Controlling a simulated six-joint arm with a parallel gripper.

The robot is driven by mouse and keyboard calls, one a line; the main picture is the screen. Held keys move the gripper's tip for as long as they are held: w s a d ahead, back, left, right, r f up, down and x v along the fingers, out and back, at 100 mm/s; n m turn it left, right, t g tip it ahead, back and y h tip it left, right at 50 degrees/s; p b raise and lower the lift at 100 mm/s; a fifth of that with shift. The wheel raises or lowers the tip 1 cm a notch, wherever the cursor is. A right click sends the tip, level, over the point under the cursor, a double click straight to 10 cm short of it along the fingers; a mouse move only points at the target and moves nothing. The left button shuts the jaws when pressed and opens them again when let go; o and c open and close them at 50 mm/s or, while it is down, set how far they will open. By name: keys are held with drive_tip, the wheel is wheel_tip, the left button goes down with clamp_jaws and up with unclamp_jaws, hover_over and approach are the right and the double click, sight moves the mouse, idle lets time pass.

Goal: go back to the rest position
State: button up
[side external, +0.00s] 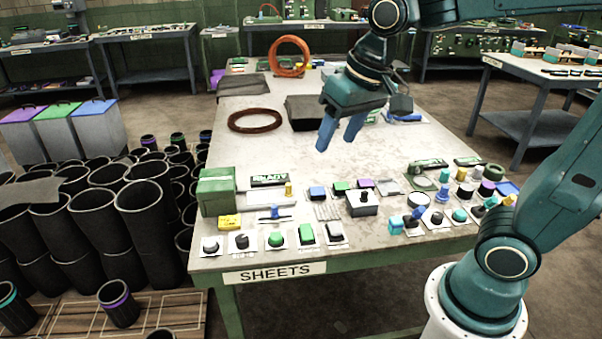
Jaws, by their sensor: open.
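My gripper (339,135) hangs above the middle of the work table (265,160), its blue fingers pointing down and to the left. The fingers are apart with nothing between them. No object touches the fingers. The arm reaches in from the right side of the view.
Buttons, knobs and small blocks crowd the table's front, with a green box (216,192) at its left. Black sleeves (145,208) stand left. The table's middle is mostly clear.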

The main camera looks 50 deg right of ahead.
drive_tip(key=s+d+f+n+t, duration=0.1)
drive_tip(key=s+n, duration=0.1)
drive_tip(key=s, duration=0.9)
drive_tip(key=shift+s+d+f+n+t, duration=0.2)
drive_tip(key=shift+s+f+n+t, duration=0.1)
drive_tip(key=shift+n+t, duration=0.1)
